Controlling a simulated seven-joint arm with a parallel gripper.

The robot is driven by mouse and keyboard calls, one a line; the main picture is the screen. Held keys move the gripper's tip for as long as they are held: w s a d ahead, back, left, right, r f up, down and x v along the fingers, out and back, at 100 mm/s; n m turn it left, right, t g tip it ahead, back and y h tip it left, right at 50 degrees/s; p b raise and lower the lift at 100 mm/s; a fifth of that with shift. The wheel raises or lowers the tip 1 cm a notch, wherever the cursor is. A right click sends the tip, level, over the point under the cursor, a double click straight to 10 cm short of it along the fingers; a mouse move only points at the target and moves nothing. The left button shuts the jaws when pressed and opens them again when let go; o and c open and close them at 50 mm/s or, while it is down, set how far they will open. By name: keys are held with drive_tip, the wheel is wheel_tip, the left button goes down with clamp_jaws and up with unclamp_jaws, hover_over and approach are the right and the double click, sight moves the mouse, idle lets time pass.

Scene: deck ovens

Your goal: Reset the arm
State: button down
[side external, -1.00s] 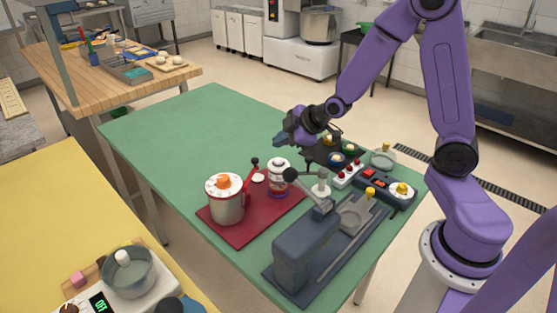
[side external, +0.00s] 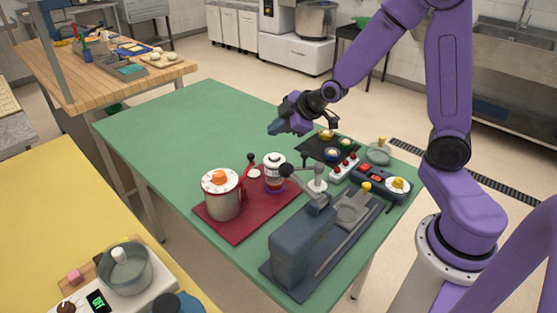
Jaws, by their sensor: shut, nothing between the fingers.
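My gripper (side external: 276,129) is in the side external view, above the green table (side external: 165,125). It is shut and empty, with its fingers pointing left. It hangs in the air, apart from the things on the table. In the picture it is above a small white jar with a red band (side external: 274,172) and to the left of a dark tray with small round pieces (side external: 312,148).
A red mat (side external: 240,232) holds a pot with an orange knob (side external: 222,195). A dark grey press-like device (side external: 305,245) stands at the front. A control box (side external: 380,180) is at the right. The table's back left is clear. A yellow table (side external: 60,210) is at the left.

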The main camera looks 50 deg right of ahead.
drive_tip(key=s+a+r+n+g, duration=0.1)
drive_tip(key=s+a, duration=0.2)
drive_tip(key=s+a+r+n+g+y, duration=0.1)
drive_tip(key=s+a+r, duration=0.1)
drive_tip(key=s+a, duration=0.2)
drive_tip(key=s+a+r+n+g+y, duration=0.1)
drive_tip(key=s+a, duration=0.2)
drive_tip(key=s, duration=0.1)
drive_tip(key=shift+s+a+r, duration=0.25)
drive_tip(key=shift+r, duration=0.1)
drive_tip(key=s+g, duration=0.1)
drive_tip(key=s, duration=0.2)
drive_tip(key=s+f+g, duration=0.1)
drive_tip(key=s, duration=0.2)
drive_tip(key=s+d+g+h, duration=0.1)
drive_tip(key=s, duration=0.3)
drive_tip(key=shift+s+f+m, duration=0.1)
drive_tip(key=shift+f+m, duration=0.15)
drive_tip(key=shift+m, duration=0.15)
drive_tip(key=s+d+m+g+h, duration=0.1)
drive_tip(key=s+d, duration=0.3)
drive_tip(key=s, duration=0.5)
drive_tip(key=shift+s+d+f+g+h, duration=0.2)
drive_tip(key=shift+s+g+h, duration=0.15)
drive_tip(key=shift+g+h, duration=0.5)
